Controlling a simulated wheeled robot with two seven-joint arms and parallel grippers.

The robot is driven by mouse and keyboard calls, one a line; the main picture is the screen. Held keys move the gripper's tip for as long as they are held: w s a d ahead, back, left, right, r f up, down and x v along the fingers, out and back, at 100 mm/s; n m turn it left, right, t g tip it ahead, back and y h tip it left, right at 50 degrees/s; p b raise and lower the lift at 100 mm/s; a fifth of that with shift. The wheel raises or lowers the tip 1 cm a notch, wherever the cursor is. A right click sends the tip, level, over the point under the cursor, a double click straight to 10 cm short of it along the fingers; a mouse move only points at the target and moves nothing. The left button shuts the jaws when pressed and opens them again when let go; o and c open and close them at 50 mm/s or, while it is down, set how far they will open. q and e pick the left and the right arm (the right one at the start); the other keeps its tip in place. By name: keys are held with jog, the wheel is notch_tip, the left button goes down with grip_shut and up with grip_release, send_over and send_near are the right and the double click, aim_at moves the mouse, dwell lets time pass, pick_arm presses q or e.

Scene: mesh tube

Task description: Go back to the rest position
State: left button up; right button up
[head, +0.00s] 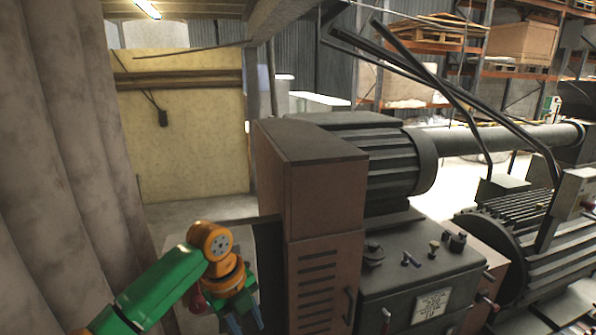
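My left arm, green with orange joints, comes in from the lower left. My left gripper (245,318) points down at the bottom edge, beside the lower left side of a brown machine cabinet (325,210). Its bluish fingers are partly cut off by the frame, so I cannot tell whether they are open or hold anything. A small red thing (199,303) shows just left of the gripper, partly hidden by my arm. My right gripper is out of view. No mesh tube can be made out.
A large dark machine with a ribbed motor (390,165) and a control panel (425,275) with knobs fills the right. A grey curtain-like wall (60,160) stands close on the left. A yellow wall panel (190,140) and pallet racks (480,60) are behind.

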pick_arm(q)
notch_tip(320, 180, down, 20)
jog(key=s+n+t+h+b, duration=0.1)
jog(key=n, duration=0.9)
jog(key=s+a+f+n+y+b, duration=0.1)
jog(key=s+a+f+n, duration=0.2)
jog(key=f, duration=0.5)
jog(key=s+a+f+n, duration=0.1)
jog(key=s+f+n, duration=0.3)
jog(key=s+f, duration=0.25)
jog(key=s+a+f+n, duration=0.1)
jog(key=s+f, duration=0.3)
jog(key=s, duration=0.5)
jog(key=s+a+f+n+y+b, duration=0.1)
jog(key=s+f+n, duration=0.3)
jog(key=s, duration=0.6)
jog(key=s+a+f+n+y, duration=0.1)
jog(key=s+a+f+n, duration=0.1)
jog(key=s+f, duration=0.3)
jog(key=s+a, duration=0.1)
jog(key=s, duration=0.3)
jog(key=shift+s+a+n+g, duration=0.15)
jog(key=shift+a+n+g, duration=0.05)
jog(key=shift+n+g, duration=0.2)
